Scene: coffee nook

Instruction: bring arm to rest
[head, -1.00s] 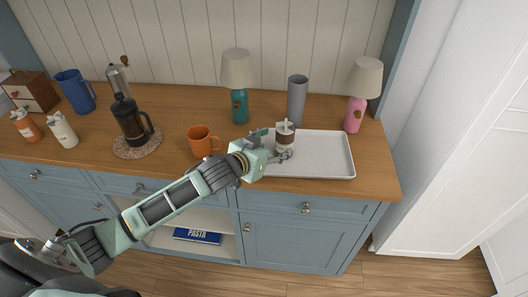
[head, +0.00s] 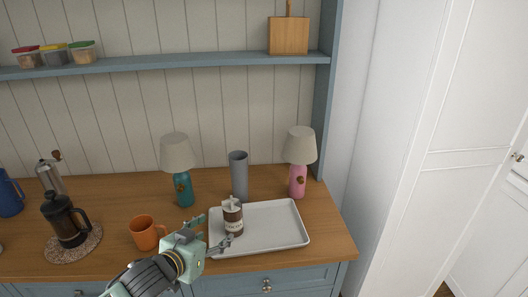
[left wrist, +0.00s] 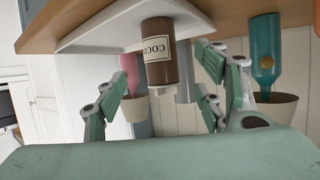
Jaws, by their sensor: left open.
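My left gripper (head: 217,236) is open at the left edge of the white tray (head: 283,234), with its fingers parted beside the brown cocoa jar (head: 233,218). The jar stands upright on the left part of the tray. In the left wrist view, which is upside down, the cocoa jar (left wrist: 160,52) shows beyond and between the parted fingers (left wrist: 165,100), and nothing is gripped. My right gripper is not in view.
An orange mug (head: 145,233) stands just left of my left gripper. Behind the tray are a teal lamp (head: 183,188), a grey cylinder (head: 239,177) and a pink lamp (head: 298,180). A French press (head: 66,220) stands further left. A shelf (head: 190,62) runs above.

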